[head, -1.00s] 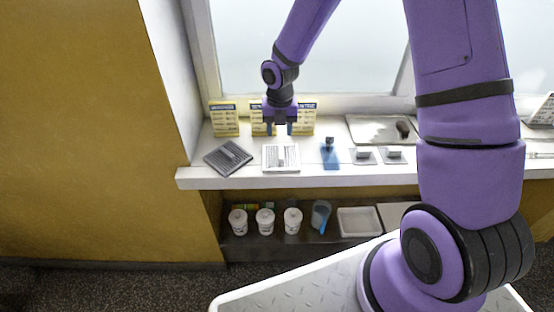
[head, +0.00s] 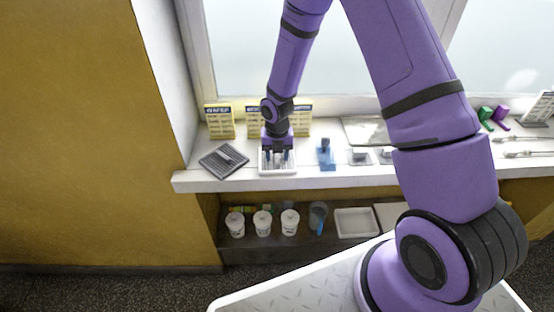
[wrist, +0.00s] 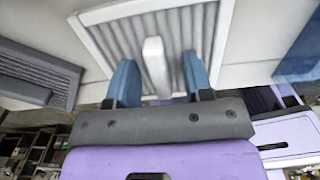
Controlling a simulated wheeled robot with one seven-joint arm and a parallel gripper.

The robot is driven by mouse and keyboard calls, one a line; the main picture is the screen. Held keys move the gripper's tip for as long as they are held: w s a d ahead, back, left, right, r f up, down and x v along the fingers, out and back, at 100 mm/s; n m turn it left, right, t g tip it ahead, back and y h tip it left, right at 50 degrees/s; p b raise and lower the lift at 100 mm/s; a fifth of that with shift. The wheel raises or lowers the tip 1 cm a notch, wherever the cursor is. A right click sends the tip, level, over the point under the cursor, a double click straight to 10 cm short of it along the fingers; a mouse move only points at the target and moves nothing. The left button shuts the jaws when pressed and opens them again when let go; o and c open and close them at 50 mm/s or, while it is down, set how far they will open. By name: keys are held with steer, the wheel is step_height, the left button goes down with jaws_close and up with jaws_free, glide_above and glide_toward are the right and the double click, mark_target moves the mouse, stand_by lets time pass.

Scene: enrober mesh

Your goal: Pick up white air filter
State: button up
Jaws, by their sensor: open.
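The white air filter (head: 263,169) lies flat on the windowsill, a white frame with grey pleats and a raised white bar at its middle. In the wrist view the filter (wrist: 110,15) fills the upper middle. My gripper (head: 277,157) is over it, pointing down. In the wrist view my gripper (wrist: 157,78) has its two blue fingers apart, one on each side of the white bar (wrist: 155,66). I cannot tell whether the fingers touch the filter. Part of the filter is hidden behind the gripper.
A dark grey filter (head: 223,160) lies close on the left. A blue item (head: 326,156) lies on the right, with small grey blocks (head: 359,156) beyond it. Yellow boxes (head: 220,121) stand behind. White cups (head: 262,223) and a white tray (head: 356,222) are on the shelf below.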

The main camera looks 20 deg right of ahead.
jaws_close()
steer(key=shift+r, duration=0.1)
